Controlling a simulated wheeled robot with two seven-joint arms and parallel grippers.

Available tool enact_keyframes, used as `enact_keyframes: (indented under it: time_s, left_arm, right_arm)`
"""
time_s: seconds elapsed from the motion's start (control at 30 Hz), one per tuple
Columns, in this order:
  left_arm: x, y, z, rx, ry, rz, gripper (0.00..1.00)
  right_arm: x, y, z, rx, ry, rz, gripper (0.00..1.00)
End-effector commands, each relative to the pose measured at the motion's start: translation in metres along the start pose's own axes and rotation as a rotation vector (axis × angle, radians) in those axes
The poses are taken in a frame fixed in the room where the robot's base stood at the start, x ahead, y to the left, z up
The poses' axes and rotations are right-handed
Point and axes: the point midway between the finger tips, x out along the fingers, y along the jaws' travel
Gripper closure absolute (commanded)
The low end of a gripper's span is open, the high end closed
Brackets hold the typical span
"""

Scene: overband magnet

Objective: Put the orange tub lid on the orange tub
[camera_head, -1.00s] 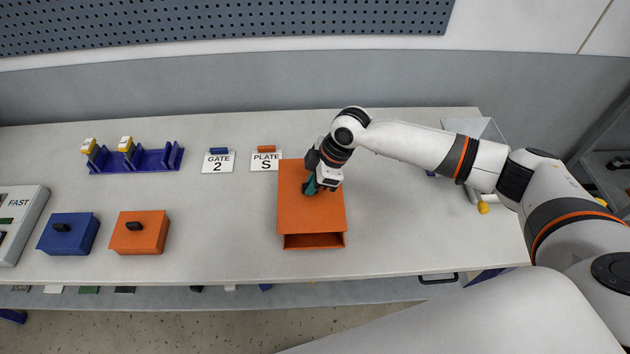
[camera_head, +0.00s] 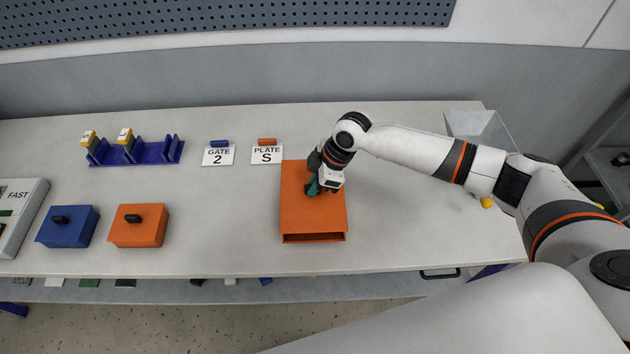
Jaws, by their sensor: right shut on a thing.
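The orange tub lid (camera_head: 308,215) is a flat orange panel lying over the orange tub, covering nearly all of it from above. Of the orange tub (camera_head: 314,241), only a thin front edge shows, with a narrow dark gap between it and the lid's front edge. The lid looks about level and lined up with the tub; whether it touches the rim elsewhere is hidden. My right gripper (camera_head: 318,187) points down at the lid's upper right part and is shut on the lid; the grip itself is mostly hidden by the wrist. My left gripper is out of view.
An orange box (camera_head: 138,229) and a blue box (camera_head: 67,230), each with a black knob, stand to the left. Behind are a blue rack (camera_head: 150,153), a GATE 2 card (camera_head: 218,157) and a PLATE S card (camera_head: 266,155). A grey bin (camera_head: 478,128) stands at the right.

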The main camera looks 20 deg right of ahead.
Motion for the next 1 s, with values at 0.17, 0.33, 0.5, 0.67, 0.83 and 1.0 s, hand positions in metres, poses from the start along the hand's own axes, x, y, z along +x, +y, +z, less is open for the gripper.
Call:
enact_keyframes:
  time_s: [0.17,0.33,0.5,0.67,0.83,1.0]
  left_arm:
    - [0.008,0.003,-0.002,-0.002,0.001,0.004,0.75]
    - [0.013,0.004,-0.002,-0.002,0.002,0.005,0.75]
    - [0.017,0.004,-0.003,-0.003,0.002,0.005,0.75]
    - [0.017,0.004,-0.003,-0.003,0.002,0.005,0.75]
    - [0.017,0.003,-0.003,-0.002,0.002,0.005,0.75]
    - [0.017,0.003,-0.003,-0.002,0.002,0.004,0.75]
  right_arm:
    - [0.012,0.000,-0.005,0.000,-0.001,0.000,1.00]
    - [0.021,0.000,-0.009,0.000,-0.001,-0.001,1.00]
    - [0.028,0.000,-0.011,-0.001,-0.001,-0.001,1.00]
    - [0.030,0.000,-0.012,-0.001,-0.001,-0.001,1.00]
    - [0.030,0.000,-0.012,-0.001,-0.001,-0.001,1.00]
    - [0.030,0.000,-0.012,-0.001,-0.001,-0.001,0.68]
